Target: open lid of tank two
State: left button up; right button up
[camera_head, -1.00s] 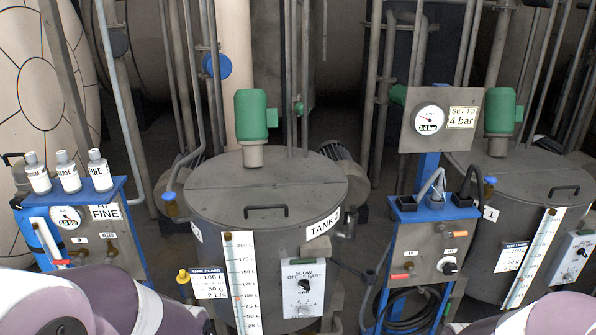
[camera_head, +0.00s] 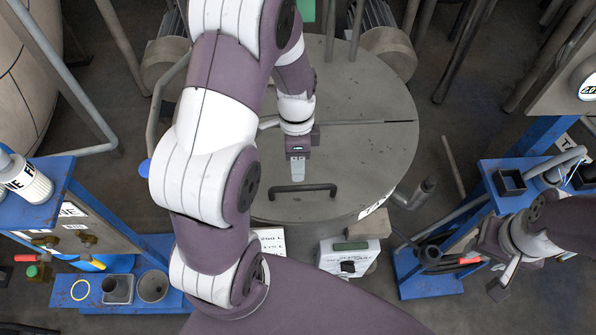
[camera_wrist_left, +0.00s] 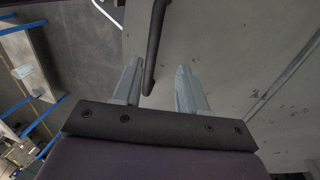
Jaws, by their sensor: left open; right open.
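The grey round lid (camera_head: 375,150) of the tank in the middle lies flat and closed, with a seam across it. Its label (camera_head: 374,207) is only partly readable. A dark bar handle (camera_head: 302,188) stands on the lid's near part. My left gripper (camera_head: 298,170) hangs just above and behind the handle, open. In the left wrist view, the open fingers (camera_wrist_left: 158,88) lie either side of the handle's near end (camera_wrist_left: 152,65); contact cannot be told. My right gripper (camera_head: 488,240) is at the right, near the blue stand, its fingers hard to make out.
A blue control stand (camera_head: 430,282) is at the right, with a small black tray (camera_head: 511,183). At the left is another blue stand (camera_head: 65,185) with a bottle (camera_head: 25,180). A switch box (camera_head: 350,257) sits on the tank's front. Pipes rise behind the lid.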

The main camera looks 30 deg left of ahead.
aim_at(298, 187)
pick_arm(q)
jog(key=f, duration=0.1)
jog(key=s+d+f, duration=0.1)
jog(key=s+f, duration=0.1)
jog(key=shift+s+d+f+p, duration=0.15)
jog(key=shift+d+f+p, duration=0.1)
jog(key=shift+f+p, duration=0.05)
jog(key=shift+a+f, duration=0.1)
jog(key=shift+f, duration=0.2)
jog(key=shift+w+a+f, duration=0.25)
jog(key=shift+w, duration=0.15)
jog(key=shift+s+d+r, duration=0.2)
jog(key=shift+s, duration=0.05)
grip_shut()
jog(key=shift+w, duration=0.1)
pick_arm(e)
jog(key=shift+s+d+r, duration=0.3)
jog(key=shift+s+r, duration=0.2)
